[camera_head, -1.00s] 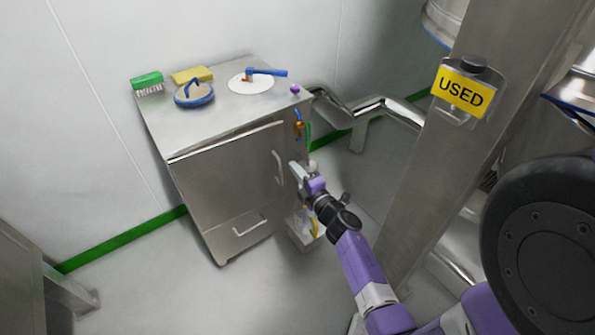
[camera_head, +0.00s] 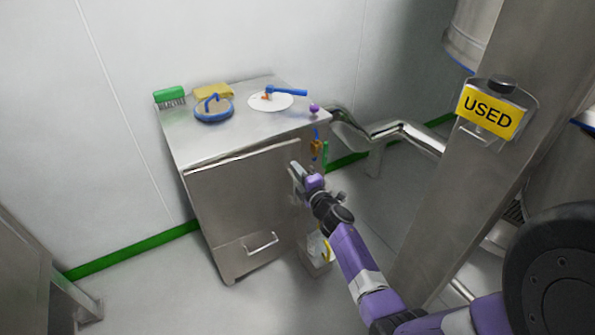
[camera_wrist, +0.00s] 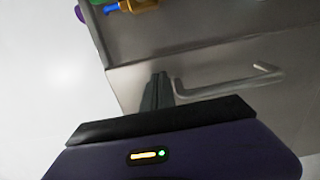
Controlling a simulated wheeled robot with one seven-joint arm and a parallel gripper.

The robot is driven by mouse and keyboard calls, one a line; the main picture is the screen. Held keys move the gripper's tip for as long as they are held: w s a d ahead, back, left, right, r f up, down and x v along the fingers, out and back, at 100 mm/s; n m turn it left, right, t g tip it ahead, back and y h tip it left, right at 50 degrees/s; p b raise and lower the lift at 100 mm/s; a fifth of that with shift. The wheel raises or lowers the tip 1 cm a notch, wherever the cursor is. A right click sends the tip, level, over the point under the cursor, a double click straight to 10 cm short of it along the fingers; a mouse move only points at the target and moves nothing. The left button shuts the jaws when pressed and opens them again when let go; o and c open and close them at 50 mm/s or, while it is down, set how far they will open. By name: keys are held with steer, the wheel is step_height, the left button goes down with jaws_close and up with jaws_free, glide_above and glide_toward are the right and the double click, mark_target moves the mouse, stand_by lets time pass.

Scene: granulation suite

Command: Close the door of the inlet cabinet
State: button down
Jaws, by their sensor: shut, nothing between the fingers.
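The inlet cabinet (camera_head: 215,147) is a steel box against the wall. Its door (camera_head: 235,200) is the upper front panel and looks slightly ajar at its right edge, though the gap is hard to judge. My gripper (camera_head: 295,171) is shut and empty at the door's right edge, covering the handle in the head view. In the wrist view, my closed dark fingertips (camera_wrist: 158,80) are over the door panel (camera_wrist: 205,68), beside the bar handle (camera_wrist: 232,86) and not around it. I cannot tell whether they touch the panel.
A drawer handle (camera_head: 262,243) is below the door. A green brush (camera_head: 169,96), yellow sponge (camera_head: 213,91), blue-rimmed round item (camera_head: 213,110) and white disc (camera_head: 270,101) lie on top. A steel column with a USED sign (camera_head: 491,112) stands right.

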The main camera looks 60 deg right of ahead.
steer(key=x, duration=0.2)
steer(key=b+x, duration=0.1)
steer(key=shift+w+d+r+b, duration=0.2)
steer(key=shift+w+d+b, duration=0.05)
steer(key=shift+w+b, duration=0.05)
steer(key=p+v, duration=0.3)
steer(key=v, duration=0.5)
steer(key=shift+s+f, duration=0.25)
